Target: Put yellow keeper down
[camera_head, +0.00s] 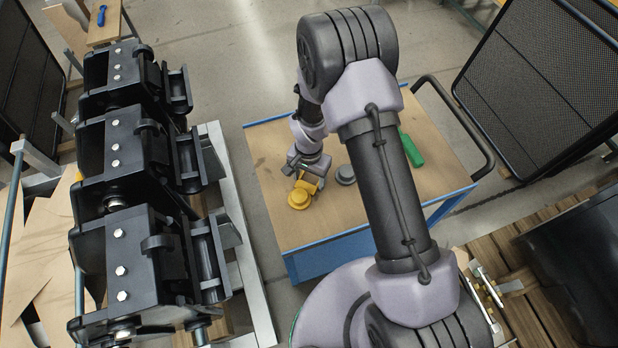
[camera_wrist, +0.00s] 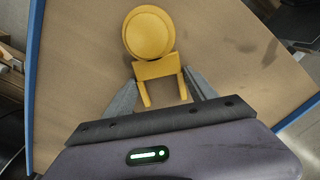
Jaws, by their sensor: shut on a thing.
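The yellow keeper (camera_wrist: 156,69) has a round disc at its far end and a forked bracket at its near end. My gripper (camera_wrist: 160,90) is shut on the bracket, with a finger on each side of it. In the head view the yellow keeper (camera_head: 300,197) is at the left part of the cart's wooden top (camera_head: 288,230), below my gripper (camera_head: 308,172). I cannot tell whether the keeper touches the wood or hangs just above it.
A grey round part (camera_head: 345,174) stands right of the keeper on the cart. A green object (camera_head: 411,149) lies farther right. Black couplers (camera_head: 130,160) stand on a rack at the left. The wood in front of the keeper is clear.

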